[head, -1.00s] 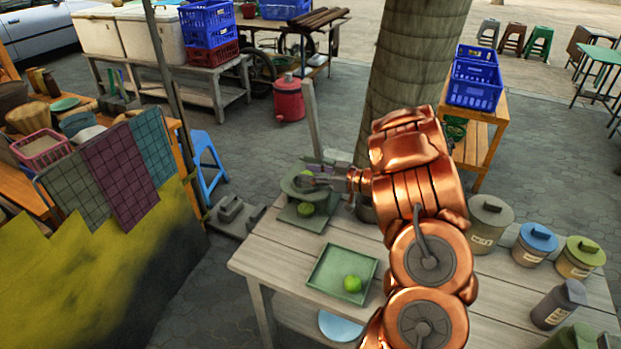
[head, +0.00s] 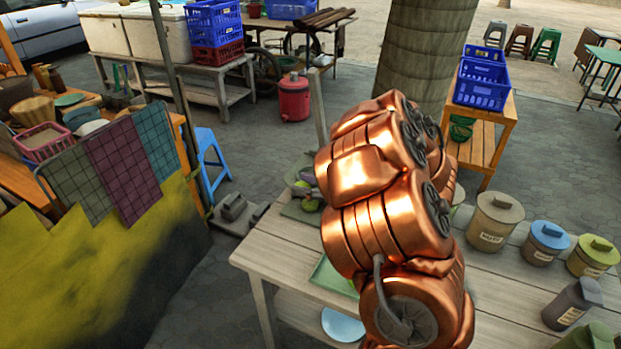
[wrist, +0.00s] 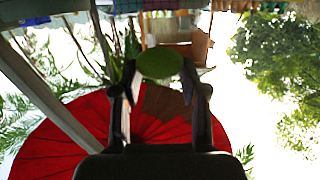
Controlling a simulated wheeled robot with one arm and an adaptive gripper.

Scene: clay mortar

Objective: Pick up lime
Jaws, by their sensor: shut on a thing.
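A green lime (wrist: 160,63) is between the fingertips of my gripper (wrist: 160,72) in the wrist view. The jaws are shut on it, and it is held up in the air. In the head view my copper arm hides the gripper and the held lime. A green tray (head: 322,272) on the table is mostly hidden behind my arm.
The wooden table (head: 275,248) carries a tan lidded canister (head: 494,222), a blue-lidded canister (head: 544,243), a yellow-lidded canister (head: 593,258) and a dark bottle (head: 572,303) at the right. A tree trunk (head: 427,50) stands behind. A red umbrella (wrist: 70,135) shows in the wrist view.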

